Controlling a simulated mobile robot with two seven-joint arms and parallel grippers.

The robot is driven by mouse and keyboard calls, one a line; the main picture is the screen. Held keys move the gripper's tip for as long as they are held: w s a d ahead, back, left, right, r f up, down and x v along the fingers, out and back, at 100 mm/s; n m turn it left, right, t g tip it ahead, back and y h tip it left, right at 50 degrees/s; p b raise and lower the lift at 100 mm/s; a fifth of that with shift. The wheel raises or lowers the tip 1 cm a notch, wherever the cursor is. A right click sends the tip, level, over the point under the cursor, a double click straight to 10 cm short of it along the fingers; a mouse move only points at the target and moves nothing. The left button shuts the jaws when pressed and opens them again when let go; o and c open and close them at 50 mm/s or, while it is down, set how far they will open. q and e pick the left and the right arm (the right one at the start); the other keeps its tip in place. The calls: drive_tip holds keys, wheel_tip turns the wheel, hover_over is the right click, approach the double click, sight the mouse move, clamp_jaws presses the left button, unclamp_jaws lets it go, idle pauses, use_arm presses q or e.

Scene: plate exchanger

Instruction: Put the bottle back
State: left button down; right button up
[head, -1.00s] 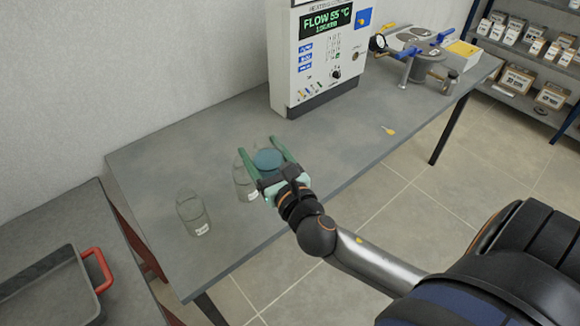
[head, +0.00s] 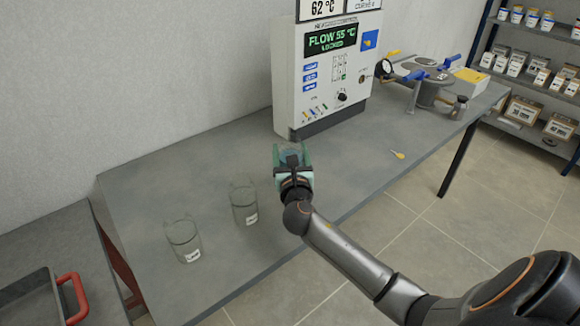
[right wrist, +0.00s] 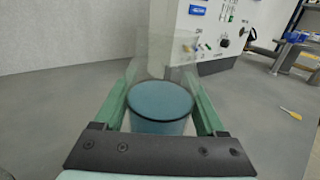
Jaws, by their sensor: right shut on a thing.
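My right gripper (head: 292,158) is shut on a clear bottle (head: 290,149) with blue contents, in front of the control cabinet. In the right wrist view the bottle (right wrist: 160,108) stands upright between the two green fingers (right wrist: 160,112). I cannot tell whether its base touches the table. Two clear, labelled bottles, seemingly empty, stand on the grey table (head: 160,180): one (head: 244,204) left of the gripper, the other (head: 184,241) farther left and nearer the front. My left gripper is not in view.
A white control cabinet (head: 325,80) reading "FLOW 55 °C LOCKED" stands behind the gripper. A yellow-tipped small item (head: 397,154) lies right of it. A metal vessel with blue handles (head: 432,90) is at the far right. A tray with a red handle (head: 70,290) is lower left.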

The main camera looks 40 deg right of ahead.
drive_tip(key=shift+f+b, duration=0.5)
drive_tip(key=shift+f, duration=1.2)
drive_tip(key=o, duration=1.3)
drive_tip(key=shift+s+r, duration=0.1)
drive_tip(key=shift+r, duration=0.05)
drive_tip(key=p+v, duration=0.1)
drive_tip(key=v, duration=1.1)
